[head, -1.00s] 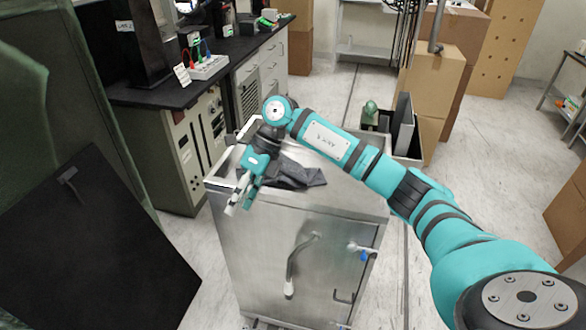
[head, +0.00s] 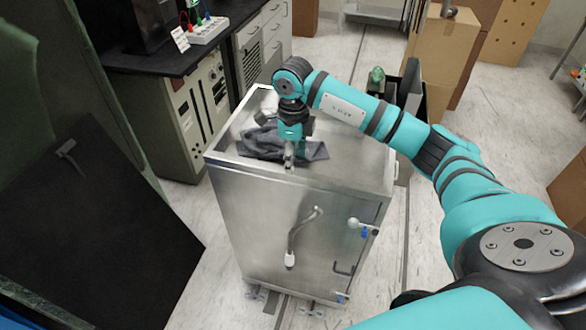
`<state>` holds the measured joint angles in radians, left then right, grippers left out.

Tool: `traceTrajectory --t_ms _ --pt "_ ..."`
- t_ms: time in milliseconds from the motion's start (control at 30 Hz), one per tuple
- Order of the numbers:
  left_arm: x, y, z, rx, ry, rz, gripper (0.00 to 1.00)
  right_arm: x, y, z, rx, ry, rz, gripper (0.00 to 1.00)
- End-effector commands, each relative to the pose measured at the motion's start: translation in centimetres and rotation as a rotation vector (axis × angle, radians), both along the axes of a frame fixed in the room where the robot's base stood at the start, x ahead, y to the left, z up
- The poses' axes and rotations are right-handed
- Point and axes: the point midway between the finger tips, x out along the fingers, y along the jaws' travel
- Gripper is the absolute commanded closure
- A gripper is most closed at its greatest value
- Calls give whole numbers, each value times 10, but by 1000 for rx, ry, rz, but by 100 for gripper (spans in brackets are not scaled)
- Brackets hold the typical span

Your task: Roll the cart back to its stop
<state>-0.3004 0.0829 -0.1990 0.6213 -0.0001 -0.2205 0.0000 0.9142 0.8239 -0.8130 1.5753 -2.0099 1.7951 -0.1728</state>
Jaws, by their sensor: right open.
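The cart (head: 285,225) is a silver metal cabinet on casters with a raised rim around its top. A dark grey cloth (head: 262,143) lies on its top. A curved handle with a pale end (head: 295,240) and a small knob with a blue part (head: 362,228) are on its front face. My right gripper (head: 289,160) points down over the cart's top near the front rim, in front of the cloth. It is open, with nothing seen between its fingers. I cannot tell whether it touches the rim. My left gripper is not in view.
A floor track (head: 281,308) shows below the cart. A black-topped bench with cabinets (head: 190,125) stands behind left. A black panel (head: 85,220) leans at the left. Cardboard boxes (head: 438,60) and a dark bin stand behind right. The floor at right is mostly clear.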

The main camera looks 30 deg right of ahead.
Motion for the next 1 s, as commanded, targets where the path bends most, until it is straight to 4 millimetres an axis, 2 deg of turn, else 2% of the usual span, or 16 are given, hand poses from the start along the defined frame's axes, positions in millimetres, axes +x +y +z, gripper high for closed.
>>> traceTrajectory --t_ms 100,300,467,700,1000 --pt "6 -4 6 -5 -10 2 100 -1 0 -23 1 3 -1 50" --pt "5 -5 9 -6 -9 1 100 0 1 -48 2 1 -1 50" --pt "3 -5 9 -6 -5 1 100 0 0 -55 1 1 -1 50" --pt "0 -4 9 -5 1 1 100 0 0 -56 1 0 0 50" --pt "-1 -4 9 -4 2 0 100 0 0 -56 1 0 0 89"
